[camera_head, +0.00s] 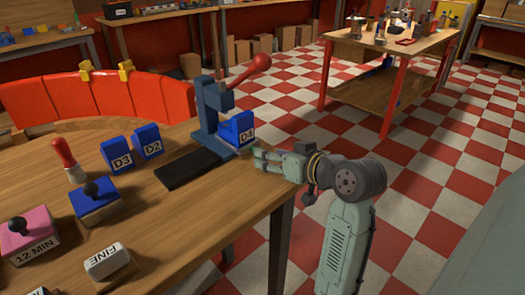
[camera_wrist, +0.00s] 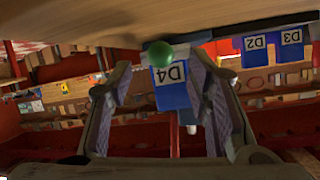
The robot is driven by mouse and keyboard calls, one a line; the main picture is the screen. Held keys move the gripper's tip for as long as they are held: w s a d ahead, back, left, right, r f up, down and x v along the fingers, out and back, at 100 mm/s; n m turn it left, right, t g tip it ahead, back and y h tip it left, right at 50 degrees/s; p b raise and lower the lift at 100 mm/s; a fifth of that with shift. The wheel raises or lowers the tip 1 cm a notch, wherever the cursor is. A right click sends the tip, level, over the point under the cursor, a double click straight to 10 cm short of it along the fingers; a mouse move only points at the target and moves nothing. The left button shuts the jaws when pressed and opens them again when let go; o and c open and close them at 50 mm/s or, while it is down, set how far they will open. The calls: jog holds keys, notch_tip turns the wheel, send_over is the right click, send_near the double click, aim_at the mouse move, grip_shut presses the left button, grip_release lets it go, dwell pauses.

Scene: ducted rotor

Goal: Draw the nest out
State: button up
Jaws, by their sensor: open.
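No part is marked as the nest, and I cannot tell for sure which it is. A blue press (camera_head: 207,115) with a red-knobbed lever (camera_head: 247,72) stands at the table edge. The blue D4 block (camera_head: 237,131) sits at its right side; it shows upside down in the wrist view (camera_wrist: 173,92). A green ball or knob (camera_wrist: 160,54) is in front of D4's lower end there; I cannot make it out in the head view. My gripper (camera_head: 258,156) is beside D4 at the table edge. Its fingers are spread, with the green ball and D4 seen between them.
Blue blocks D3 (camera_head: 117,155) and D2 (camera_head: 148,141), a red-handled tool (camera_head: 68,160), a blue stamp (camera_head: 95,200), a pink "12 MIN" stamp (camera_head: 31,234) and a white "FINE" block (camera_head: 107,262) stand left. A black plate (camera_head: 187,168) lies before the press.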

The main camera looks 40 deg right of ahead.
jog(key=shift+p+x, duration=0.3)
jog(key=shift+x, duration=1.95)
jog(key=shift+c, duration=0.2)
grip_shut()
